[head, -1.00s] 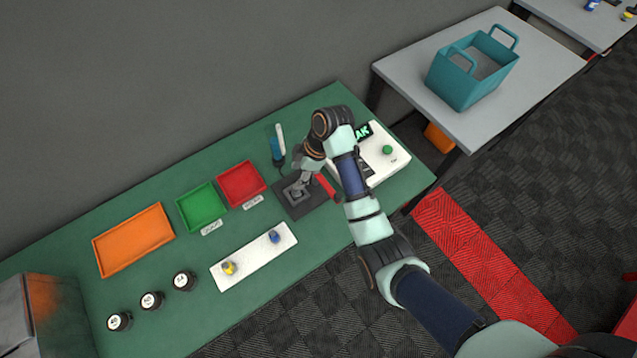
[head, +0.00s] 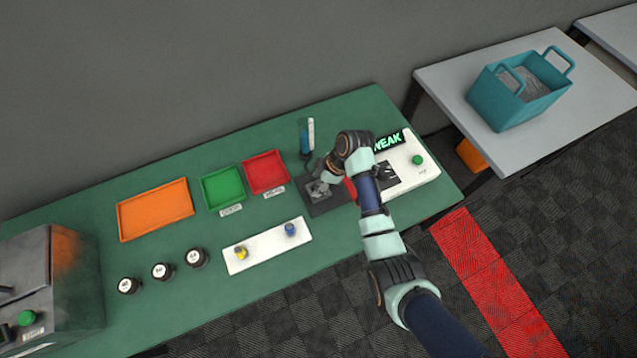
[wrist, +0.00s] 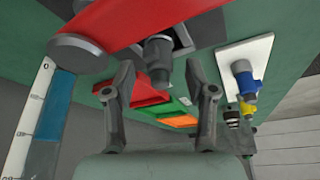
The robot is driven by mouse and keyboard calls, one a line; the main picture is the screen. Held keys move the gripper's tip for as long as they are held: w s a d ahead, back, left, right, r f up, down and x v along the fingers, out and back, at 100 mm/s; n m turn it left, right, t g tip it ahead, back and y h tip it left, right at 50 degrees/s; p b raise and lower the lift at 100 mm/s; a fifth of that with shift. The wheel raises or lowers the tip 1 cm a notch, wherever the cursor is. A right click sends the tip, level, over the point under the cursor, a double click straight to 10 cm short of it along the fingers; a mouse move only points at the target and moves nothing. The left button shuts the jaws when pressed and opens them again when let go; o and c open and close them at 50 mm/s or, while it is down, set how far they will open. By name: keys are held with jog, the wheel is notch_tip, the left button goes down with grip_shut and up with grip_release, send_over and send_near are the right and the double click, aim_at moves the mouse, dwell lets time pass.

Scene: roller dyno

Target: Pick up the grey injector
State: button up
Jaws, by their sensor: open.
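The grey injector (wrist: 158,55) shows in the wrist view, with its body up in a dark fixture and its narrower end pointing toward me. My gripper (wrist: 160,72) is open, one finger to each side of the injector's lower end, with visible gaps. In the head view my gripper (head: 326,182) is over the dark fixture plate (head: 323,206). The injector cannot be made out there. A red arm (wrist: 130,20) with a grey round knob (wrist: 77,52) passes close to the injector in the wrist view.
A white test unit (head: 425,172) reading "WEAK" stands right of the fixture. A measuring tube (head: 306,135) stands behind. Red (head: 266,172), green (head: 223,188) and orange (head: 155,210) trays lie left. A white rack (head: 267,246) holds a yellow and a blue injector.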

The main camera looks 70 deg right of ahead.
aim_at(318, 182)
grip_shut()
notch_tip(318, 182, up, 20)
jog(key=p, duration=0.7)
